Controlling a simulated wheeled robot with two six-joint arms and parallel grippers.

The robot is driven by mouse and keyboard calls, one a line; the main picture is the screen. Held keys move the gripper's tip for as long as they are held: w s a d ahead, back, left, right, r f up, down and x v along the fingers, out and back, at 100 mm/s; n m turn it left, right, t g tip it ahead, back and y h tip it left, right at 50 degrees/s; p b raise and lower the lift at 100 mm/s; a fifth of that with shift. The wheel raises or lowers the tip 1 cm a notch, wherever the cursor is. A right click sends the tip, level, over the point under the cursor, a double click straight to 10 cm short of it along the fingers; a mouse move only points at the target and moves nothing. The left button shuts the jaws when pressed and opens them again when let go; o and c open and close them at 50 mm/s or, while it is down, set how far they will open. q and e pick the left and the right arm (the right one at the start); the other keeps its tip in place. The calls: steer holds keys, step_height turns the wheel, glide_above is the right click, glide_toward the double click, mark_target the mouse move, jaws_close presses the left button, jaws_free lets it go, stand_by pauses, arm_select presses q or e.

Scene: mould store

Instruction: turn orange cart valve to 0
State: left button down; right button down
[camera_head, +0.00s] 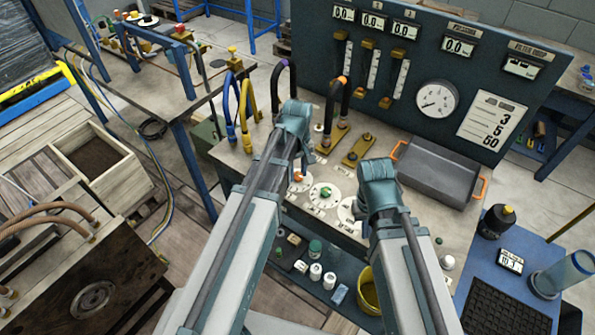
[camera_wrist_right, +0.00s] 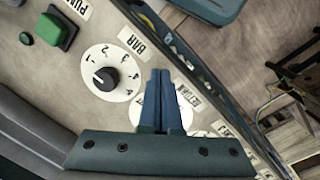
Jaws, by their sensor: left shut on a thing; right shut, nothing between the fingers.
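The orange cart valve (camera_head: 298,178) is a small orange knob on a white round dial on the bench top. My left gripper (camera_head: 300,170) reaches down over it and is shut on it; the arm hides most of the fingers. The knob's setting is too small to read. My right gripper (camera_head: 362,212) is shut and empty above the panel's right side. In the right wrist view its closed fingers (camera_wrist_right: 161,75) stand in front of a white dial, beside a dial with a black knob (camera_wrist_right: 105,78) marked BAR.
A green-knobbed dial (camera_head: 323,193) lies between my grippers. Hoses (camera_head: 337,100) arch up behind my left gripper. A grey tray (camera_head: 435,172) with orange handles lies to the right, below the gauge panel (camera_head: 437,98). A green button (camera_wrist_right: 47,30) shows in the right wrist view.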

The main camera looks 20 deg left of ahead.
mark_target(298, 176)
stand_by(0.3)
arm_select(q)
steer(key=shift+c, duration=2.3)
jaws_free()
steer(key=shift+r, duration=0.15)
arm_select(e)
steer(key=shift+r, duration=0.15)
arm_select(q)
step_height(298, 176, up, 14)
steer(key=p, duration=1.4)
steer(key=shift+f, duration=0.2)
arm_select(e)
step_height(298, 176, up, 14)
steer(key=shift+f, duration=0.2)
arm_select(q)
steer(key=shift+f, duration=0.1)
steer(key=s+d+f+m+y+b, duration=0.1)
steer(key=s+d+f+m+b, duration=0.1)
steer(key=s+d+m, duration=0.8)
steer(key=s+m+b, duration=0.1)
steer(key=s+m, duration=0.1)
steer(key=s, duration=0.2)
steer(key=shift+s+d+f+m, duration=0.25)
steer(key=shift+s+f+m, duration=0.05)
steer(key=shift+s, duration=0.05)
arm_select(e)
step_height(298, 176, down, 3)
steer(key=shift+r, duration=0.1)
